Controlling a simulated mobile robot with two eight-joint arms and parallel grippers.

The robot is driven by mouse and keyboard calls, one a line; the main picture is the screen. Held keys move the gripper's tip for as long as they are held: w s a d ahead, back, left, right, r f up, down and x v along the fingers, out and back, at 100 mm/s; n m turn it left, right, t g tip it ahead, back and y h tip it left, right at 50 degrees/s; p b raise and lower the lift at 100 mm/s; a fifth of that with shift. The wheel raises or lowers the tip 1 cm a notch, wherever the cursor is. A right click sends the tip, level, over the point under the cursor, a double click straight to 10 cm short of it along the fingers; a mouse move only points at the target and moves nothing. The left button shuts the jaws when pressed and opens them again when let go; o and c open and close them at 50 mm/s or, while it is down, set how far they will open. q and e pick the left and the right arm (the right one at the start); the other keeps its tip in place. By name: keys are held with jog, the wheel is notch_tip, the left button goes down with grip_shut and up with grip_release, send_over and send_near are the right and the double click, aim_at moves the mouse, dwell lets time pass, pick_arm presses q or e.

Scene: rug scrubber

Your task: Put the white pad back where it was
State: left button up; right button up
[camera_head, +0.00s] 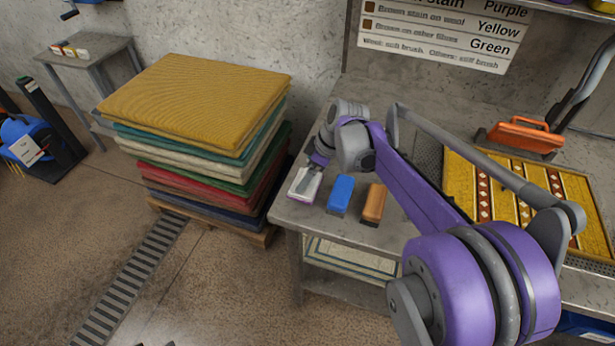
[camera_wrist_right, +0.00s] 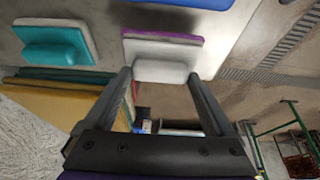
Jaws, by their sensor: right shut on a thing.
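The white pad (camera_head: 304,188), with a purple layer along its edge, is at the left end of the grey table. My right gripper (camera_head: 313,168) is over it, pointing down. In the right wrist view my right gripper (camera_wrist_right: 160,80) has its fingers on both sides of the white pad's handle (camera_wrist_right: 160,71) and is shut on it. I cannot tell whether the pad rests on the table or is just above it. My left gripper is not in view.
A blue brush (camera_head: 341,194) and an orange-brown brush (camera_head: 373,204) stand right of the pad. A teal-handled pad (camera_wrist_right: 55,47) is beside it in the wrist view. A rug stack (camera_head: 195,105) stands left of the table (camera_head: 320,215). A patterned yellow rug (camera_head: 510,190) lies at right.

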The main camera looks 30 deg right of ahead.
jog(key=shift+f, duration=0.65)
jog(key=o, duration=1)
jog(key=shift+f, duration=0.1)
jog(key=shift+c, duration=0.2)
jog(key=p+v, duration=0.1)
jog(key=v, duration=1.1)
jog(key=s+a+f+m+t+h, duration=0.1)
jog(key=s+a+f+m, duration=0.3)
jog(key=s, duration=0.5)
jog(key=s+a+f+m+h, duration=0.2)
jog(key=s+a+f+m, duration=0.2)
jog(key=s+a+f, duration=0.5)
jog(key=shift+a+t, duration=0.35)
jog(key=shift+t, duration=0.05)
jog(key=shift+f, duration=0.1)
